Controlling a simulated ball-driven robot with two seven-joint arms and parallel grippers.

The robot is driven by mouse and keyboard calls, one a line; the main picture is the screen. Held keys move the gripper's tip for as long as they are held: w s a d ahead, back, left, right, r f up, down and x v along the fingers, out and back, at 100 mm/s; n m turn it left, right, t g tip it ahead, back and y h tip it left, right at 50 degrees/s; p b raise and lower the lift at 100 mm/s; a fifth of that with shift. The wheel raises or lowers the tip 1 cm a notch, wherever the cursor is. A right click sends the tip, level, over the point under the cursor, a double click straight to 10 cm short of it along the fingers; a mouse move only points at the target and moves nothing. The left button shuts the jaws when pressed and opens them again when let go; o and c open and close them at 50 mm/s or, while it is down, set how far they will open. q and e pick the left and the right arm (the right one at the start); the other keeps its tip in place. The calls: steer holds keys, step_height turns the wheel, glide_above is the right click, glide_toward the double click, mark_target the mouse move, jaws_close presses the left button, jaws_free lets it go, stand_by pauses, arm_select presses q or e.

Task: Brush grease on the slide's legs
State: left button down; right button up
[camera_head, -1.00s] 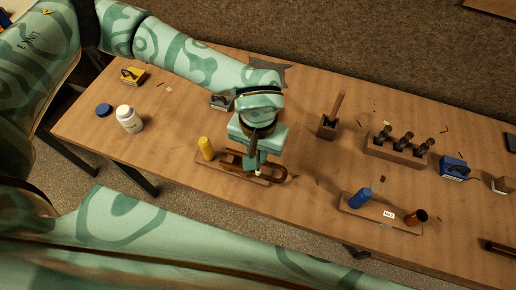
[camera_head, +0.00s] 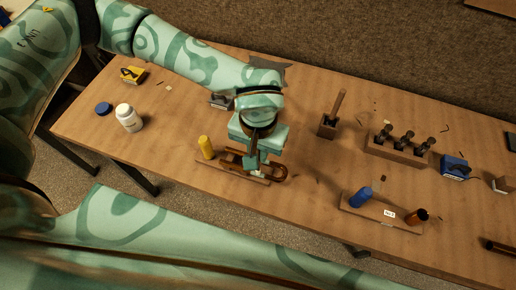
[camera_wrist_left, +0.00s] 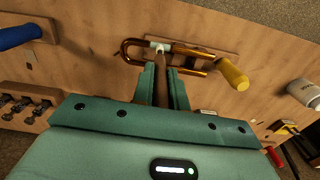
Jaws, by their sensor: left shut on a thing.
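The brass slide (camera_head: 278,172), a U-shaped tube with two legs, lies on a wooden board beside a yellow cylinder (camera_head: 206,147). In the left wrist view the slide's bend (camera_wrist_left: 126,50) is at the left and its legs run right. My left gripper (camera_wrist_left: 160,84) is shut on a brush with a brown handle (camera_wrist_left: 161,68), above the slide. The brush's pale tip is at the far leg, beside a whitish patch (camera_wrist_left: 159,45) on it; exact contact is hard to tell. In the head view my left gripper (camera_head: 254,163) partly hides the slide. My right gripper is not in view.
A white jar (camera_head: 129,118) and a blue lid (camera_head: 103,109) stand at the left. A block (camera_head: 327,130) with an upright wooden handle, a rack (camera_head: 397,152) and a blue box (camera_head: 454,167) are farther right. A board (camera_head: 373,208) holds blue and orange-brown cylinders.

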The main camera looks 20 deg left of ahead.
arm_select(q)
steer(key=shift+r+p, duration=2.4)
steer(key=shift+r, duration=1.15)
steer(key=shift+f, duration=0.1)
